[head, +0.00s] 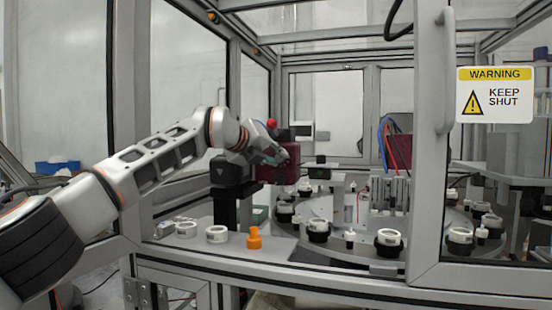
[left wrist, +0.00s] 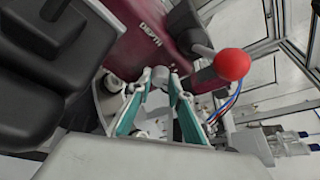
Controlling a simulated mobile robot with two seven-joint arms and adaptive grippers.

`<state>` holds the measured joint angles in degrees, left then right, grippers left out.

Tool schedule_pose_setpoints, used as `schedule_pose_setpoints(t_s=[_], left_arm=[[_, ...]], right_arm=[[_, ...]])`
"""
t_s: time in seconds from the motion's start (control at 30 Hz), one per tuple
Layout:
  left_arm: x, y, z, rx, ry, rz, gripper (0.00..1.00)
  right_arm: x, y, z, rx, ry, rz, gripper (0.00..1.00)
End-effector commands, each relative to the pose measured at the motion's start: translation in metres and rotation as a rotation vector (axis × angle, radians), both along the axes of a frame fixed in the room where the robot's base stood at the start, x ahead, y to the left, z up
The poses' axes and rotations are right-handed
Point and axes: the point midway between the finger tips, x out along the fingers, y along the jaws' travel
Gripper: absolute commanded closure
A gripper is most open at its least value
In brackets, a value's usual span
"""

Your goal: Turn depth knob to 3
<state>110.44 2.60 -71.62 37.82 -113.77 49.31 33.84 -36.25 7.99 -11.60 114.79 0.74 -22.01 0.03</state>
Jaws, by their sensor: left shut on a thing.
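The maroon press head (head: 277,172) stands inside the cell, and in the left wrist view it carries the word DEPTH (left wrist: 153,34). The small grey depth knob (left wrist: 160,76) sits below that word. My left gripper (head: 280,154) reaches in from the left against the press head. In the left wrist view its teal fingers (left wrist: 160,84) are shut on the depth knob, one tip on each side. The knob's scale and setting cannot be read. In the head view the knob is hidden by my gripper. My right gripper is not in view.
A red ball lever (left wrist: 231,64) sticks out close beside the fingers; its ball also shows in the head view (head: 271,123). Dark press parts (left wrist: 40,70) fill the wrist view's left. An orange piece (head: 254,238) and white caps (head: 217,234) stand on the front ledge. A door frame (head: 433,150) is right.

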Motion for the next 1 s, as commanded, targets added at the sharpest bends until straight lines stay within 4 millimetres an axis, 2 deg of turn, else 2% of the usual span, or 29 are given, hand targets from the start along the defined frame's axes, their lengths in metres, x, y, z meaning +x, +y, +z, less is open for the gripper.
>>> schedule_pose_setpoints(t_s=[0.63, 0.67, 0.7, 1.0], left_arm=[[0.0004, 0.0005, -0.0014, -0.044, 0.016, 0.0, 1.0], [0.0004, 0.0005, -0.0013, -0.044, 0.016, 0.0, 0.73], [0.0004, 0.0005, -0.0014, -0.044, 0.016, 0.0, 0.64], [0.0003, 0.0003, -0.0008, -0.044, 0.015, 0.001, 0.64]], right_arm=[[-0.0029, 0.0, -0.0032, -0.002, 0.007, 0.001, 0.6], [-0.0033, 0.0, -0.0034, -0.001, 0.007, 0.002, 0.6], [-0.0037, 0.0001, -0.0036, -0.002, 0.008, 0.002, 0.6], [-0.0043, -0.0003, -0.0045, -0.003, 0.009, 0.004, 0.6]])
